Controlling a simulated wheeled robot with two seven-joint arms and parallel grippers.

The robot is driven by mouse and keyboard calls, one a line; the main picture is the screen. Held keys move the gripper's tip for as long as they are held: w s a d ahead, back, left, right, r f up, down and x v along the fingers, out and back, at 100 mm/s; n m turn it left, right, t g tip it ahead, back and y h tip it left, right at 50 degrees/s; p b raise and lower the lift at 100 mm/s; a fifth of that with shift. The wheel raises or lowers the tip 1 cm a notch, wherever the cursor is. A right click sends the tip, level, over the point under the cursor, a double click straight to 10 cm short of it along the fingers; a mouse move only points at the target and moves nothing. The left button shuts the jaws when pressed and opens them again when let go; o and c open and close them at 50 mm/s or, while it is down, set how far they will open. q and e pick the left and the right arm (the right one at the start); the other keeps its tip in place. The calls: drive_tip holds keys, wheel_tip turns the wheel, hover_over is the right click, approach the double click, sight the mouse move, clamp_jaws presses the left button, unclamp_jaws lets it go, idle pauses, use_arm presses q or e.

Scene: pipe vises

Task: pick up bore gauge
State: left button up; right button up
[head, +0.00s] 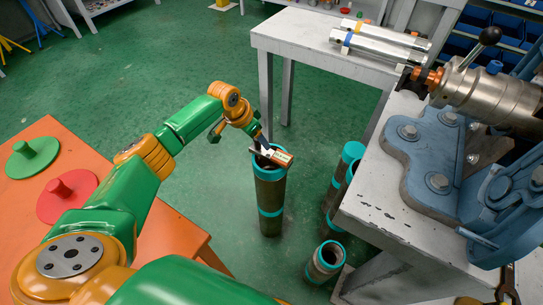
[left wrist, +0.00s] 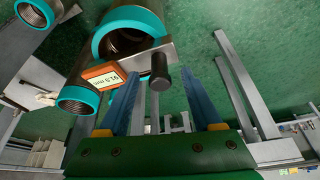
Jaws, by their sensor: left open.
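The bore gauge (head: 279,156) has an orange block with a white label and a grey metal plate. It is at the open top of an upright dark pipe with teal bands (head: 269,198) in the head view. In the left wrist view the gauge (left wrist: 101,78) shows its label, its plate and a dark round knob (left wrist: 160,70) that stands out between my fingers' lines. My left gripper (head: 261,142) is right above the gauge; in the left wrist view its blue fingers (left wrist: 163,90) are apart. I cannot tell whether they touch the gauge. My right gripper is out of view.
More teal-ended pipes (head: 326,262) stand on the green floor to the right. A grey table (head: 385,232) with a blue vise (head: 430,165) is at the right. Silver tubes (head: 385,42) lie on a back table. An orange table (head: 150,200) holds green and red knobbed discs.

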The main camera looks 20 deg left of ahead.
use_arm(q)
drive_tip(key=shift+f, duration=0.1)
clamp_jaws()
drive_tip(key=shift+w, duration=0.1)
idle(1.2)
